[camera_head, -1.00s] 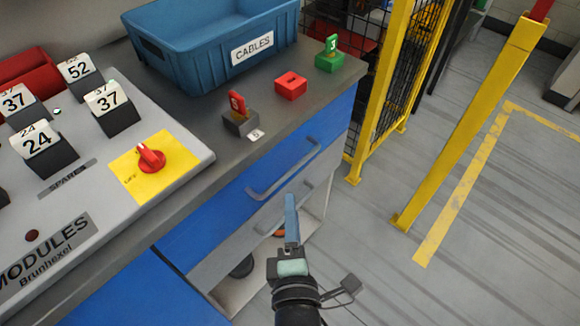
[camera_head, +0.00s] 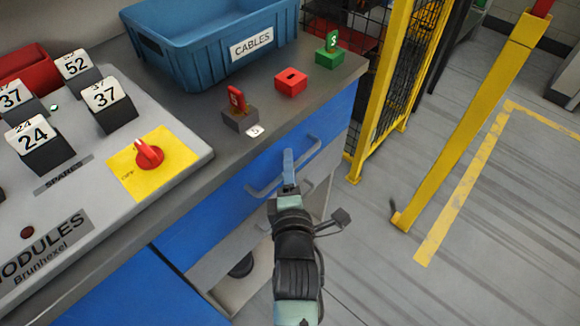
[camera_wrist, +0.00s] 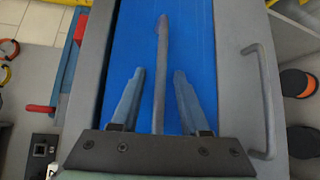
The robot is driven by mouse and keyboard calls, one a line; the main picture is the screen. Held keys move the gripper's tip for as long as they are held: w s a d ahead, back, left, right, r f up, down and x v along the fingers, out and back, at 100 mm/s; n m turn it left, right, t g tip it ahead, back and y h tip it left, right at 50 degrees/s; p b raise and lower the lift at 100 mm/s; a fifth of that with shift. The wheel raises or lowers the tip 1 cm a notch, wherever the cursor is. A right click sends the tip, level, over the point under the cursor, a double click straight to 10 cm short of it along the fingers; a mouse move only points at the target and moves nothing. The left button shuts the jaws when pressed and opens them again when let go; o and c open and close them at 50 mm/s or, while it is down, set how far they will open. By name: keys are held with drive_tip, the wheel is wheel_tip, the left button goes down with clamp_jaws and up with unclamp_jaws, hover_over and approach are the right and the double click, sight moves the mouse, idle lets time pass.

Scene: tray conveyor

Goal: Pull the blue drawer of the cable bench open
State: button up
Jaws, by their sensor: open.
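The blue drawer (camera_head: 328,124) is the top drawer of the cable bench and its front looks flush with the bench. Its grey bar handle (camera_head: 264,190) runs along the blue front. My gripper (camera_head: 288,158) is in front of this drawer, over the handle in the head view. In the wrist view my gripper (camera_wrist: 155,88) is open, with one finger on each side of the handle (camera_wrist: 161,60).
A grey drawer with its own handle (camera_wrist: 264,100) lies below the blue one. On the bench top stand a blue CABLES bin (camera_head: 205,62), a red block (camera_head: 291,81) and a green block (camera_head: 330,57). A yellow post (camera_head: 470,120) stands to the right on the floor.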

clamp_jaws()
idle(1.4)
